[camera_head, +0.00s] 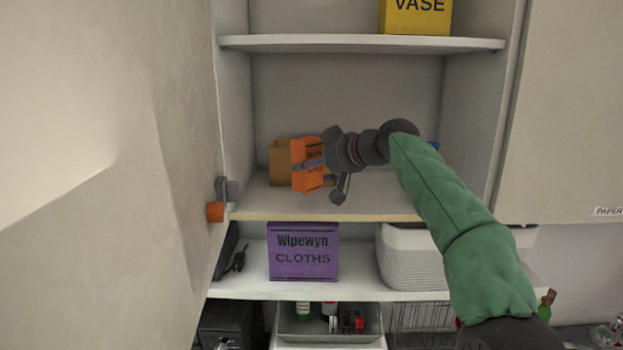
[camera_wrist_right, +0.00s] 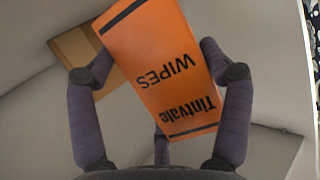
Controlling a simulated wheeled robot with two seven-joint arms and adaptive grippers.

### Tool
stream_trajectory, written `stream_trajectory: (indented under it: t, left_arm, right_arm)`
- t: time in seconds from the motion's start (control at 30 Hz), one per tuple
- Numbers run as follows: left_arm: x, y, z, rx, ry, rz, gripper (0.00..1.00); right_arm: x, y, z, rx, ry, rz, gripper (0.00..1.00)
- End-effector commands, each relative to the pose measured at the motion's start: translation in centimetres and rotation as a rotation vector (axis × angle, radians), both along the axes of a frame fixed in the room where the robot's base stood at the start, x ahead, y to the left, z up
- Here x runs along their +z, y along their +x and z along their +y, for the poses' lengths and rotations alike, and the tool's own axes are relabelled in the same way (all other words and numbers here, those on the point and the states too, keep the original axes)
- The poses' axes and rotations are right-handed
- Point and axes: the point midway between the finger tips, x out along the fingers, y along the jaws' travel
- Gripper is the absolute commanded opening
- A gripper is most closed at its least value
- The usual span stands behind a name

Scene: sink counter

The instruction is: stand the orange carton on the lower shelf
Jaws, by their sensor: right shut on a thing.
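The orange carton (camera_head: 301,165) is inside the open cupboard, above the left part of the lower shelf (camera_head: 375,205). It looks upright in the head view; I cannot tell if its base touches the shelf. In the right wrist view the carton (camera_wrist_right: 160,60) reads "Tintvale WIPES" and lies between the fingers. My right gripper (camera_head: 322,168) reaches in from the right and is shut on the carton; its fingers hide part of it. My left gripper is not in view.
A yellow VASE box (camera_head: 415,15) is on the upper shelf (camera_head: 360,43). A blue thing (camera_head: 434,145) is mostly hidden behind my arm. Below are a purple cloths box (camera_head: 303,252) and a white basket (camera_head: 410,258).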

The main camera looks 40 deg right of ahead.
Motion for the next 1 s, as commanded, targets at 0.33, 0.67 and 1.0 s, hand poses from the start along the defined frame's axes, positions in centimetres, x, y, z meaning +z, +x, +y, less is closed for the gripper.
stream_trajectory:
  t: [0.33,0.67,1.0]
  left_arm:
    - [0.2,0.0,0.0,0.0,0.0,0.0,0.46]
    - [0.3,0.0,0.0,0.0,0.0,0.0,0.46]
    - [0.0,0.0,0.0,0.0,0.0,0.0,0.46]
  right_arm:
    - [-3.1,0.9,-0.1,-0.002,0.002,0.0,0.39]
    - [-4.1,1.0,-0.1,-0.001,0.001,-0.002,0.39]
    - [-4.5,1.0,-0.1,0.0,0.001,0.0,1.0]
